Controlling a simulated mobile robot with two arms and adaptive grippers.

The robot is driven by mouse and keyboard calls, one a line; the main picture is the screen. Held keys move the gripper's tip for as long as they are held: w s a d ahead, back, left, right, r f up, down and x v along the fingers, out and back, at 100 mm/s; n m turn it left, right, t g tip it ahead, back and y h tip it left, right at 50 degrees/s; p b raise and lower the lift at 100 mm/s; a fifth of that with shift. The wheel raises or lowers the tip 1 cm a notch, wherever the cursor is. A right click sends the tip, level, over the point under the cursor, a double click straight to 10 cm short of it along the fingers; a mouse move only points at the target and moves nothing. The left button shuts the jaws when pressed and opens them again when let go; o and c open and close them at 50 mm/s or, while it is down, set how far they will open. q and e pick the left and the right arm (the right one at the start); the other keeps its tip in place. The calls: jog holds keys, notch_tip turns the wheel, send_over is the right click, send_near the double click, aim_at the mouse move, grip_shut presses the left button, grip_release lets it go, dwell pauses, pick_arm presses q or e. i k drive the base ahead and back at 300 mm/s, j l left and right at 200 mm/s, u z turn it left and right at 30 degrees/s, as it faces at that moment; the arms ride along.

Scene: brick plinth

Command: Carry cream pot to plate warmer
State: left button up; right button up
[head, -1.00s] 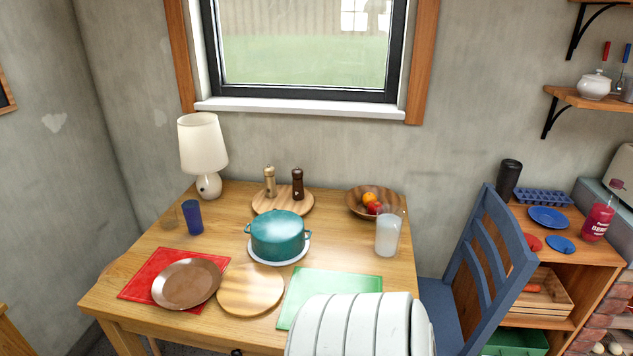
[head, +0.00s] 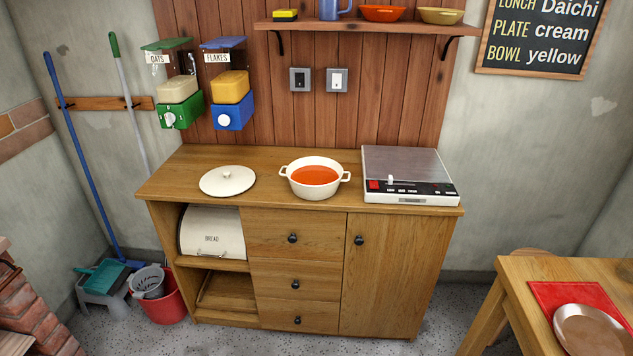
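The cream pot (head: 314,190) stands upright on the wooden sideboard top, uncovered, with orange-red contents and a handle on each side. Its cream lid (head: 227,181) lies apart on the sideboard to the left. The plate warmer (head: 409,192) seems to be the flat white unit at the right end of the sideboard, with a grey top, a red switch and small controls on its front. Its top is bare. A gap of bare wood lies between pot and warmer. Neither of my grippers shows.
The sideboard (head: 296,221) has drawers, a right door and a left niche with a bread bin (head: 211,232). Oats (head: 178,103) and flakes (head: 230,100) dispensers hang above. A shelf (head: 366,25) holds bowls. A red bucket (head: 165,306) stands at left; a table (head: 512,283) stands at right.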

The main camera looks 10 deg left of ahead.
aim_at(404, 161)
jog(key=i+j+z, duration=0.2)
jog(key=i+j, duration=0.7)
